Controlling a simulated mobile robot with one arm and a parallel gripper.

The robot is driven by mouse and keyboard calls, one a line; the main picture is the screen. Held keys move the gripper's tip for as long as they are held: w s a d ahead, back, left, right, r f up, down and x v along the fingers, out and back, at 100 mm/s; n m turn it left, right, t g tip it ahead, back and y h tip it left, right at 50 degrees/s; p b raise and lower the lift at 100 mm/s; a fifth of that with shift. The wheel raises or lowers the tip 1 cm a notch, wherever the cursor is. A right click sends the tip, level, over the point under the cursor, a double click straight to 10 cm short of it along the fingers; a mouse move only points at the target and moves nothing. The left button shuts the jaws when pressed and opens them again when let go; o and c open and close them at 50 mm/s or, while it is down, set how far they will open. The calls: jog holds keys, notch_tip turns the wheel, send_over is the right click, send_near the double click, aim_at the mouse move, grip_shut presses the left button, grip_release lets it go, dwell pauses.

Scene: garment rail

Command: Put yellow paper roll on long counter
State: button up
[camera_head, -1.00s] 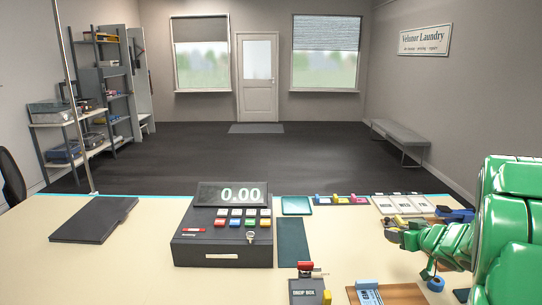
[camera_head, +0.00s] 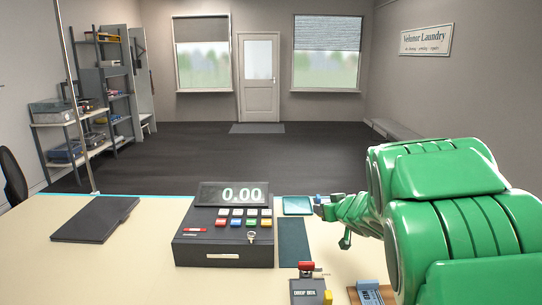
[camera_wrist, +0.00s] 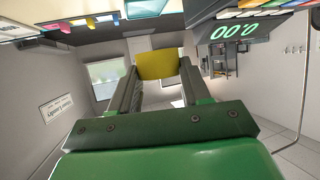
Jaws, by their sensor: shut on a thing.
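In the wrist view, a yellow paper roll (camera_wrist: 160,63) sits between the two fingertips of my gripper (camera_wrist: 158,75), which is shut on it. In the head view my gripper (camera_head: 324,204) is over the back part of the long counter (camera_head: 120,272), just right of a teal tray (camera_head: 297,206). The roll cannot be made out in the head view. The cream counter runs across the foreground. In the wrist view the counter's things show at the top, upside down, with the roll apart from them.
A cash register (camera_head: 224,225) stands mid-counter, with a dark green mat (camera_head: 294,242) to its right. A dark folder (camera_head: 96,219) lies at left. The counter between folder and register is bare. My arm hides the right side.

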jog(key=shift+w+a+r, duration=0.15)
jog(key=shift+a, duration=0.9)
jog(key=s+d+f, duration=0.2)
jog(key=s+d, duration=0.5)
jog(key=d, duration=0.4)
jog(key=s+d+f+h, duration=0.1)
jog(key=s+d+f, duration=0.1)
jog(key=s+d, duration=0.5)
jog(key=s+d+f+m, duration=0.1)
jog(key=s+d, duration=0.7)
jog(key=d, duration=0.8)
jog(key=shift+d+f, duration=0.35)
jog(key=shift+f, duration=0.5)
jog(key=shift+s+f, duration=0.1)
jog(key=shift+f, duration=4.7)
jog(key=shift+f, duration=0.15)
jog(key=o, duration=1)
